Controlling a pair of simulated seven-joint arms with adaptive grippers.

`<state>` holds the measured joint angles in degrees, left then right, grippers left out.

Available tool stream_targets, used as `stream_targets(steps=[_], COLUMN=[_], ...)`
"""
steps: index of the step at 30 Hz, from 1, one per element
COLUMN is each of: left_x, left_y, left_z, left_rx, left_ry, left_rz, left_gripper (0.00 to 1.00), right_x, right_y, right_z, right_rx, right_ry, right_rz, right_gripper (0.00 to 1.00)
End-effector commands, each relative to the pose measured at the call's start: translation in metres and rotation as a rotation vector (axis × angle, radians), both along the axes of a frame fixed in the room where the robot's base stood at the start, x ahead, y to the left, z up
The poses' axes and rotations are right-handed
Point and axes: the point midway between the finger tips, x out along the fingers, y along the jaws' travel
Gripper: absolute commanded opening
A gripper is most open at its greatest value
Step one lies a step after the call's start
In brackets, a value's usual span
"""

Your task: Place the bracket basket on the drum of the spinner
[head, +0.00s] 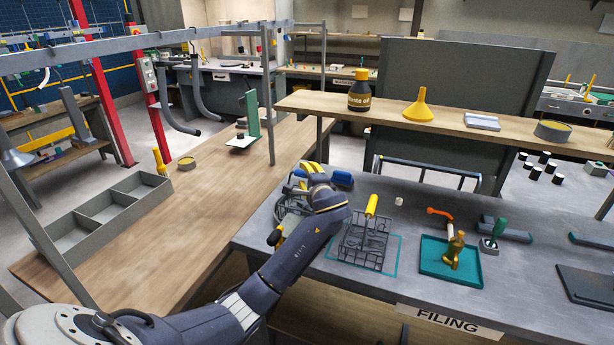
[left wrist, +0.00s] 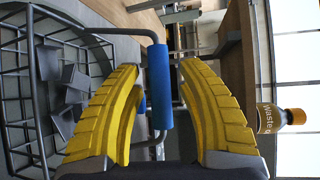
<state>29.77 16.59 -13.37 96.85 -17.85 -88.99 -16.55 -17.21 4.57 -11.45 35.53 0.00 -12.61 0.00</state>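A round dark wire basket (left wrist: 40,100) holding grey angled brackets (left wrist: 72,92) fills the left of the left wrist view. Its handle has a blue grip (left wrist: 160,87). In the head view the basket (head: 288,207) is partly hidden behind my left arm. My left gripper (head: 311,168) is open, its yellow fingers on either side of the blue grip; gaps show on both sides in the left wrist view (left wrist: 160,110). I cannot make out the spinner's drum. My right gripper is not in view.
A rectangular wire basket (head: 349,255) with a yellow handle stands on the grey bench, right of my arm. A teal tray (head: 434,270) holds a brass-coloured object. A raised wooden shelf (head: 450,127) carries a bottle (head: 360,92) and a yellow funnel (head: 420,108). The left wooden bench is largely clear.

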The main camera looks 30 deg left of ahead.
Motion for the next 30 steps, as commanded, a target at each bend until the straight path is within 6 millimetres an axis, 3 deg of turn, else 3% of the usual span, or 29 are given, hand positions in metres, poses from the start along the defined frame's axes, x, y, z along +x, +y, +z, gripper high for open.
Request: stream_targets(steps=[8, 30], left_x=[-0.001, -0.071], left_y=[-0.002, -0.081], left_z=[0.003, 0.020], left_rx=[0.000, -0.001], left_ry=[0.000, -0.001], left_rz=[-0.001, -0.002], left_gripper=[0.37, 0.37], right_x=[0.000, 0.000], right_y=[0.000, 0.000], right_z=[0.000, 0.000], right_rx=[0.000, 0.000], right_ry=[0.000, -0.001], right_rz=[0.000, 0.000], right_gripper=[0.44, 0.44])
